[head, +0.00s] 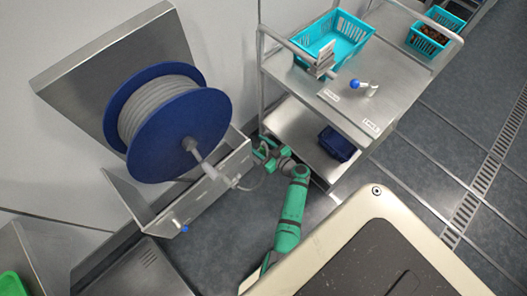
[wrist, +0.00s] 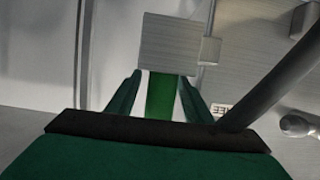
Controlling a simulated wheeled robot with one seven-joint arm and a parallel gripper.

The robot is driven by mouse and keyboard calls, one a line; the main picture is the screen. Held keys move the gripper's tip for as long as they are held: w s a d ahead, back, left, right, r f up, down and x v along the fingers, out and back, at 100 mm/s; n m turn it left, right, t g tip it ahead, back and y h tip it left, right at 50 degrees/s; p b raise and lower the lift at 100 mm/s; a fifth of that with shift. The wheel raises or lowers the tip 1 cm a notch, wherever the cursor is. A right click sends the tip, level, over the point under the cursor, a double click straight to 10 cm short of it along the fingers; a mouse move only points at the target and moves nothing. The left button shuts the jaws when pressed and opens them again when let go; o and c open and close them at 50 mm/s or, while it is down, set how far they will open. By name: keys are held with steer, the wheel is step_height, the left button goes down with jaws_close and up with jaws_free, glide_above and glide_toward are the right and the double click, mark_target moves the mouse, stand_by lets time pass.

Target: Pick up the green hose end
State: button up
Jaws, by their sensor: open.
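My gripper (head: 263,151) is at the end of my green arm, beside the left side of the metal cart and right of the hose reel. In the wrist view its two green fingers (wrist: 160,98) are apart. A green strip (wrist: 161,95) shows between them, below a pale metal plate (wrist: 181,42). I cannot tell whether this strip is the green hose end. Grey hose (head: 158,103) is wound on a blue reel (head: 190,140) at the left. No green hose end can be made out clearly in the head view.
The cart's top (head: 390,85) holds a turquoise basket (head: 335,42) and a fitting with a blue ball (head: 355,84). A dark blue bin (head: 336,143) is on its lower shelf. A dark tube (wrist: 272,88) crosses the wrist view's right side. The floor right of the cart is clear.

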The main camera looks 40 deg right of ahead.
jaws_close()
stand_by(0.3)
